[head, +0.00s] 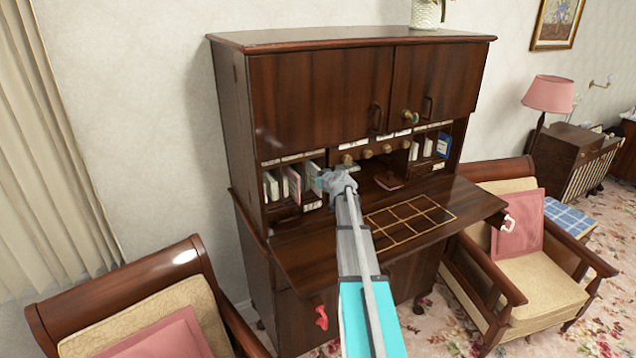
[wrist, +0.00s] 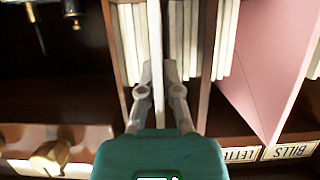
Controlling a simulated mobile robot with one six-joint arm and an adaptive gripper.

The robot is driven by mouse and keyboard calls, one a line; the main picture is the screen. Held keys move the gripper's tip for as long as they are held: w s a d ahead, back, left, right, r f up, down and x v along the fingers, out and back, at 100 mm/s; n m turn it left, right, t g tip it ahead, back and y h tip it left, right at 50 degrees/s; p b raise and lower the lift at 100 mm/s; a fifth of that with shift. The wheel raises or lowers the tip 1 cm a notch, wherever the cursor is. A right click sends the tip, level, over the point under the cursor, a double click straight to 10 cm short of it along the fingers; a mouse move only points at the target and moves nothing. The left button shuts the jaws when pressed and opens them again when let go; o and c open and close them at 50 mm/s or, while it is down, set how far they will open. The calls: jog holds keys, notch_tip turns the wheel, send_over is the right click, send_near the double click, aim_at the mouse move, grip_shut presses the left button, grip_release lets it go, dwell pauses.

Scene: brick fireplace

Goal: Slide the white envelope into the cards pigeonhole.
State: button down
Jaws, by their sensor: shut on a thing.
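My gripper (head: 338,181) reaches to the left bank of pigeonholes in the desk. In the wrist view my gripper (wrist: 158,72) has its fingers close together, shut on a thin pale upright edge that looks like the white envelope (wrist: 155,40) seen edge-on. It stands among dividers and other pale papers, and how far it is inside a slot I cannot tell. In the head view my gripper hides it.
White papers (wrist: 225,40) and a pink sheet (wrist: 265,60) fill slots right of my gripper. The dark desk (head: 330,75) has brass knobs (head: 368,153) mid-row and a fold-down leaf (head: 455,195) with a gold grid. Armchairs (head: 530,260) stand on both sides.

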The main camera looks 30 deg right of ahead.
jog(key=shift+w, duration=0.1)
dwell(0.3)
jog(key=c, duration=0.7)
grip_release()
jog(key=s, duration=1.2)
jog(key=s+a, duration=0.1)
jog(key=s, duration=0.5)
jog(key=shift+r+p, duration=0.4)
